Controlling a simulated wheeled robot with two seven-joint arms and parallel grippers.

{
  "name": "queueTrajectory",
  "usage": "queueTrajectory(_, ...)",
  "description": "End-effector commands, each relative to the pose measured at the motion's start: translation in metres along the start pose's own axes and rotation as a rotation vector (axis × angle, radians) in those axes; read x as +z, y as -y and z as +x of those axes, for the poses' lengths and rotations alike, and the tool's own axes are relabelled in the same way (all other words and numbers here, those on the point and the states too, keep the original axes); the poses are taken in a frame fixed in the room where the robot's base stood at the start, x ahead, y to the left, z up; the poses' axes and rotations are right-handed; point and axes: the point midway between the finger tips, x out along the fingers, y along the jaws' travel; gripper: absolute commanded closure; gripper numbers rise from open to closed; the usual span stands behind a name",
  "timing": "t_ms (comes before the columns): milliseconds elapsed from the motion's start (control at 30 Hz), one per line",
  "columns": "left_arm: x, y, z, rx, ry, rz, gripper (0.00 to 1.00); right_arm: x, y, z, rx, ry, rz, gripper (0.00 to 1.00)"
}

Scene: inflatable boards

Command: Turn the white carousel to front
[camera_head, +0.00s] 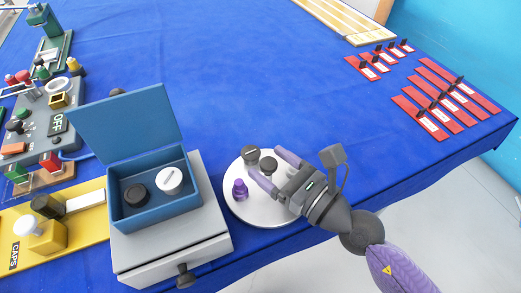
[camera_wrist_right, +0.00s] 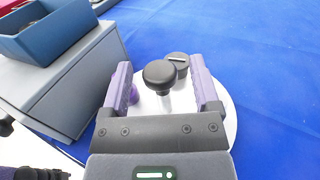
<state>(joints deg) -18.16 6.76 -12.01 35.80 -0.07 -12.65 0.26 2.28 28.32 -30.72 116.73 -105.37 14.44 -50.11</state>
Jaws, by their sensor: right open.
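The white carousel (camera_head: 262,213) is a round disc on the blue cloth near the table's front edge; its rim also shows in the right wrist view (camera_wrist_right: 230,115). It carries a purple piece (camera_head: 239,190), a dark grey slotted cap (camera_head: 250,154) and a black round knob (camera_head: 268,163) on a pale stem. My right gripper (camera_head: 274,171) is open over the disc. In the right wrist view its purple fingers (camera_wrist_right: 161,88) stand on either side of the black knob (camera_wrist_right: 160,73). Contact cannot be told. The gripper hides the disc's right part. My left gripper is out of view.
A grey drawer unit (camera_head: 205,240) with an open blue box (camera_head: 155,215) stands just left of the carousel. A yellow board (camera_head: 85,225) and a grey switch panel (camera_head: 30,130) lie farther left. Red cards (camera_head: 440,100) lie far right. The cloth behind the carousel is clear.

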Motion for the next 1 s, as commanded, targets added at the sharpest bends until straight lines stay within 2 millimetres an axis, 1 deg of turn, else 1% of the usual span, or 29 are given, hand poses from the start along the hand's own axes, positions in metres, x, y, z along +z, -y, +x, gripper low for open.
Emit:
queueTrajectory(33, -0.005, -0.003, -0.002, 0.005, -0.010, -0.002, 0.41, 0.002, 0.000, 0.009, 0.001, 0.002, 0.000, 0.21)
queueTrajectory(100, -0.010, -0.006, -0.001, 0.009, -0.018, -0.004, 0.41, 0.000, 0.000, 0.018, 0.001, 0.001, 0.000, 0.21)
queueTrajectory(200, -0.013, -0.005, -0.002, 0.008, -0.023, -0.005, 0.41, -0.001, 0.000, 0.026, 0.001, 0.000, 0.001, 0.21)
queueTrajectory(467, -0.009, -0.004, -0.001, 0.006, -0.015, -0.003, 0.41, -0.001, -0.001, 0.029, 0.002, -0.002, 0.001, 0.21)
queueTrajectory(500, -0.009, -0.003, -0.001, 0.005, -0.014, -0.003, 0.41, -0.001, -0.001, 0.029, 0.002, -0.002, 0.001, 0.23)
queueTrajectory(567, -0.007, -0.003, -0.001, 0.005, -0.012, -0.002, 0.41, -0.001, -0.001, 0.029, 0.002, -0.002, 0.001, 0.36)
queueTrajectory(600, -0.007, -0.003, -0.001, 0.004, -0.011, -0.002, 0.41, -0.001, -0.001, 0.029, 0.002, -0.002, 0.001, 0.44)
queueTrajectory(667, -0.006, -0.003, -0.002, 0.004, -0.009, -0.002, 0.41, -0.001, -0.001, 0.029, 0.002, -0.002, 0.001, 0.57)
queueTrajectory(700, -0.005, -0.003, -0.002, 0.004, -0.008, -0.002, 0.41, -0.001, -0.001, 0.029, 0.002, -0.002, 0.001, 0.65)
queueTrajectory(767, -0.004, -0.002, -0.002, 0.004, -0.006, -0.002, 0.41, -0.001, -0.001, 0.029, 0.002, -0.002, 0.001, 0.78)
queueTrajectory(800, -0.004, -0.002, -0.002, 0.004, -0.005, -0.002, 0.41, -0.001, -0.001, 0.029, 0.002, -0.002, 0.001, 0.87)
queueTrajectory(867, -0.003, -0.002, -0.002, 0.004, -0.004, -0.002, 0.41, -0.001, -0.001, 0.029, 0.002, -0.002, 0.001, 0.99)
queueTrajectory(1000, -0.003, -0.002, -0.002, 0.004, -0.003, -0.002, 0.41, -0.001, -0.001, 0.029, 0.002, -0.002, 0.001, 1.00)
